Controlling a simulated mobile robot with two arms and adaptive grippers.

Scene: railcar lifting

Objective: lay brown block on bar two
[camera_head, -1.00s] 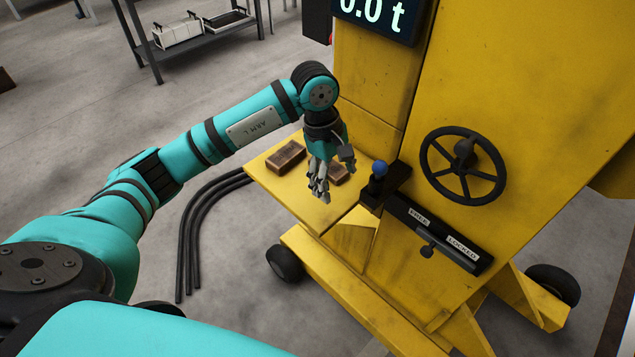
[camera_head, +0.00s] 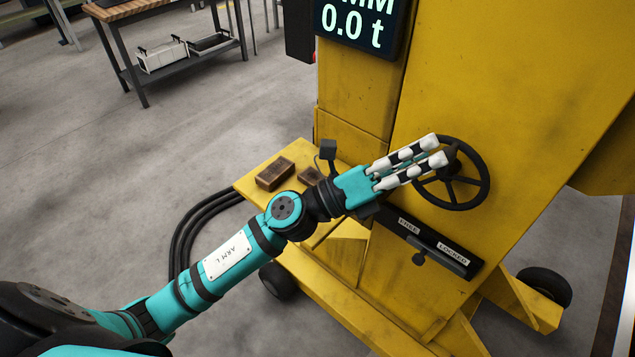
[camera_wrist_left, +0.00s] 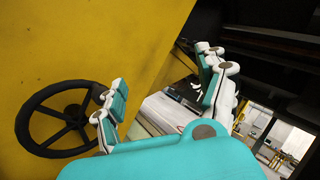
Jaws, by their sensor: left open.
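My left gripper (camera_head: 437,150) is open and empty. It is right of the blocks, with its fingers pointing right and overlapping the top of the black handwheel (camera_head: 470,187). In the left wrist view the open fingers (camera_wrist_left: 160,68) have nothing between them, and the handwheel (camera_wrist_left: 52,135) is at left. I cannot identify bar two. My right gripper is not in view.
The yellow machine (camera_head: 480,100) carries a display (camera_head: 357,25) and a lever panel (camera_head: 428,246) marked FREE and LOCKED. Black hoses (camera_head: 190,222) curve to the floor beside the shelf (camera_head: 250,187). Open floor is at left, before a workbench (camera_head: 165,60).

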